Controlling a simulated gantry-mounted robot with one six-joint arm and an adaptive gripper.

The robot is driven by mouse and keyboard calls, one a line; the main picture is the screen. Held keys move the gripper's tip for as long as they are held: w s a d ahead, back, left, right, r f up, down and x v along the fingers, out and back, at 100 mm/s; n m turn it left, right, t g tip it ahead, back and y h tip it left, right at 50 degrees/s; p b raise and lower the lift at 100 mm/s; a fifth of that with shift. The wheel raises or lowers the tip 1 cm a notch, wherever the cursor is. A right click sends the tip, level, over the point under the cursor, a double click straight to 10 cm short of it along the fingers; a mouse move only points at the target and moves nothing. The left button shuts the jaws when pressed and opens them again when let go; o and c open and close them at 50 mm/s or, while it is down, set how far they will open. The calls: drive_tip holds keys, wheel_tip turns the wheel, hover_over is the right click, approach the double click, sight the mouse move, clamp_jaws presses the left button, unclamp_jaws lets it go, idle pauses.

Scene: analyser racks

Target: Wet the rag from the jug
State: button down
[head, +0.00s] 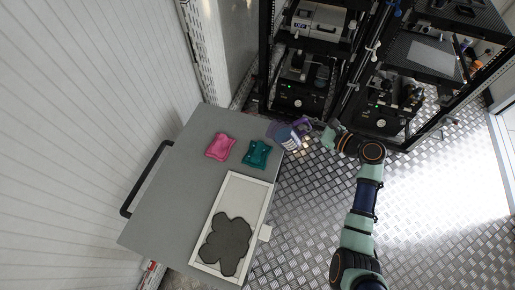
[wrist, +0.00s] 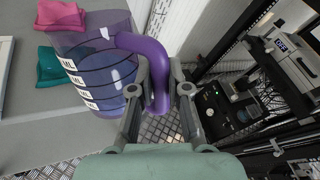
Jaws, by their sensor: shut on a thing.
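A translucent purple-blue jug (head: 283,135) with a purple handle is at the table's far right corner. In the wrist view the jug (wrist: 95,65) shows white measuring marks, and its handle (wrist: 158,75) passes between my fingers. My gripper (head: 315,127) is shut on that handle from the right; its fingers (wrist: 160,92) also show in the wrist view. I cannot tell whether the jug touches the table. A dark grey, flat, irregular cloth-like piece (head: 226,244) lies on a white tray (head: 246,191). A crumpled pink cloth (head: 219,147) and a teal cloth (head: 256,154) lie left of the jug.
The grey table (head: 172,205) is bare on its left side and has a black rail handle (head: 146,178) there. Black equipment racks (head: 300,75) stand behind. A white wall is on the left. Metal tread floor is open to the right.

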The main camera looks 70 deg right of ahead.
drive_tip(key=s+d+f+m+t, duration=0.2)
drive_tip(key=s+f+m+t, duration=0.1)
drive_tip(key=f+m, duration=0.1)
drive_tip(key=shift+d+f, duration=0.15)
drive_tip(key=shift+f, duration=0.5)
